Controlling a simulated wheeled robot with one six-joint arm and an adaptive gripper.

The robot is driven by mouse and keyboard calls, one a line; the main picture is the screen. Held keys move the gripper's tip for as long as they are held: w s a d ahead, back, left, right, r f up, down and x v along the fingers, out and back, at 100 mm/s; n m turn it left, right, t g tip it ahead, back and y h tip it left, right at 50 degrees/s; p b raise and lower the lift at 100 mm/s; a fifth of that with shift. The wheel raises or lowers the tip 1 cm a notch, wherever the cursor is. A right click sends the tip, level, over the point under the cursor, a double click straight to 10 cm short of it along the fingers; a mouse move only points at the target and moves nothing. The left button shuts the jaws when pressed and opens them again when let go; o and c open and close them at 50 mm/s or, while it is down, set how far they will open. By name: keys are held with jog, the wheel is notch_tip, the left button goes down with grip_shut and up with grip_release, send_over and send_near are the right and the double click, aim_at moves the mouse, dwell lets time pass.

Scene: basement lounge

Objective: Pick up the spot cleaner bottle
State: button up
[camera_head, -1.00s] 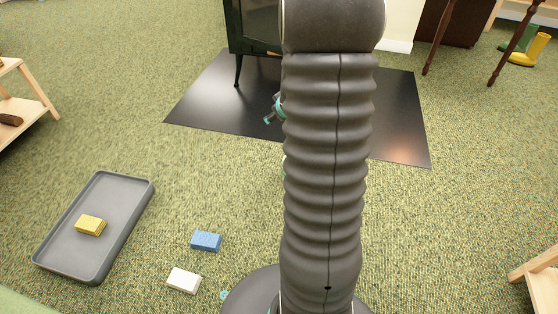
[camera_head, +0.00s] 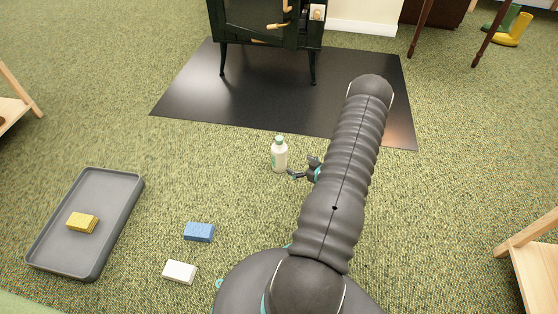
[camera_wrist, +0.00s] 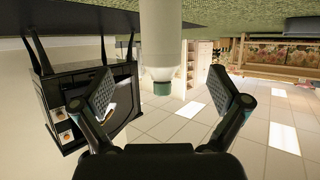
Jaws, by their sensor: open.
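The spot cleaner bottle (camera_head: 279,156) is white with a green cap and stands upright on the green carpet, just in front of the black mat. My gripper (camera_head: 303,174) is just to the right of the bottle in the head view, partly hidden by my arm. In the wrist view, which is upside down, the bottle (camera_wrist: 161,45) is ahead, between the two open fingers of my gripper (camera_wrist: 163,92). The fingers look apart from the bottle, and nothing is held.
A grey tray (camera_head: 118,222) with a yellow sponge (camera_head: 82,222) lies at the left. A blue sponge (camera_head: 199,232) and a white block (camera_head: 180,272) lie on the carpet near it. A dark stove (camera_head: 262,25) stands on the black mat (camera_head: 190,92). Carpet around the bottle is clear.

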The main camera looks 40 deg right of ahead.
aim_at(284, 160)
jog(key=x, duration=0.8)
jog(key=shift+a+f+b, duration=0.2)
jog(key=shift+f+b, duration=0.15)
jog(key=shift+b, duration=0.05)
jog(key=x, duration=0.4)
jog(key=shift+s+f+b, duration=0.15)
jog(key=shift+f+b, duration=0.15)
jog(key=shift+w+f, duration=0.2)
jog(key=shift+w, duration=0.45)
jog(key=c, duration=1.7)
